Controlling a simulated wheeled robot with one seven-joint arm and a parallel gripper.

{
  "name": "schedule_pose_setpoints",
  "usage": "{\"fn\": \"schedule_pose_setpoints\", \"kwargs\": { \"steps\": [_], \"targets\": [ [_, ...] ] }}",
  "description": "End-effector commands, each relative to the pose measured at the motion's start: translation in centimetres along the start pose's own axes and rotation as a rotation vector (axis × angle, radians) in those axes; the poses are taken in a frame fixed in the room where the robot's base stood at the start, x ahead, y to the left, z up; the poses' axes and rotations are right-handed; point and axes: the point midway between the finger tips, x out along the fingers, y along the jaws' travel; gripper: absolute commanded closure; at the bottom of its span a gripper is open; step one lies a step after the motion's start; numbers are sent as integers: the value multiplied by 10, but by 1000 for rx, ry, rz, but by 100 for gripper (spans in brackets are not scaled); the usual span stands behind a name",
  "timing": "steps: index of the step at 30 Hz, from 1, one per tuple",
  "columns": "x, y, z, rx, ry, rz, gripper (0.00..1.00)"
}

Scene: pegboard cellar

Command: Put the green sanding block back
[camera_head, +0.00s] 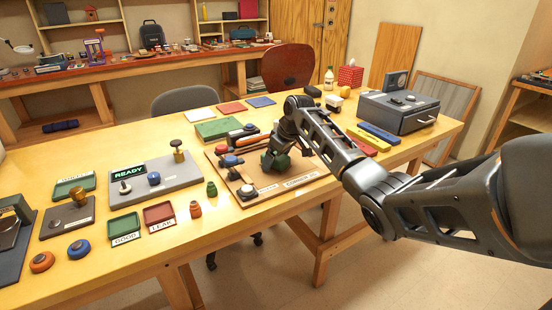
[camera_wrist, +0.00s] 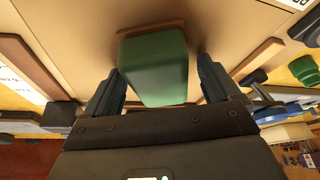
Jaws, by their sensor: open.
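The green sanding block (camera_wrist: 153,65) sits between the two fingers of my gripper (camera_wrist: 160,90) in the wrist view. A gap shows on each side of it, so the fingers stand open around it. In the head view the green block (camera_head: 277,162) shows partly under my gripper (camera_head: 278,150), over the tan board (camera_head: 300,185) with raised strips and labels. My arm hides part of the board. In the wrist view a thin wooden strip (camera_wrist: 150,29) lies just beyond the block's far end. I cannot tell whether the block rests fully on the board.
Left of the board stand a grey panel (camera_head: 183,186) reading READY, a green tray (camera_head: 124,226) and a red tray (camera_head: 160,213). A grey drawer box (camera_head: 397,116) stands at the right. The table's front-left area is partly clear.

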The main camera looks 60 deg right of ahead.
Motion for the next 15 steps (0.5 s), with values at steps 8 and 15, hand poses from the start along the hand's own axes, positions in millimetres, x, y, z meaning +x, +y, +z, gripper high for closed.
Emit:
{"fn": "schedule_pose_setpoints", "kwargs": {
  "steps": [8, 15],
  "targets": [
    [-13, 0, -2, 0, 3, 1, 11],
    [-59, 0, -2, -1, 4, 2, 11]
  ]
}}
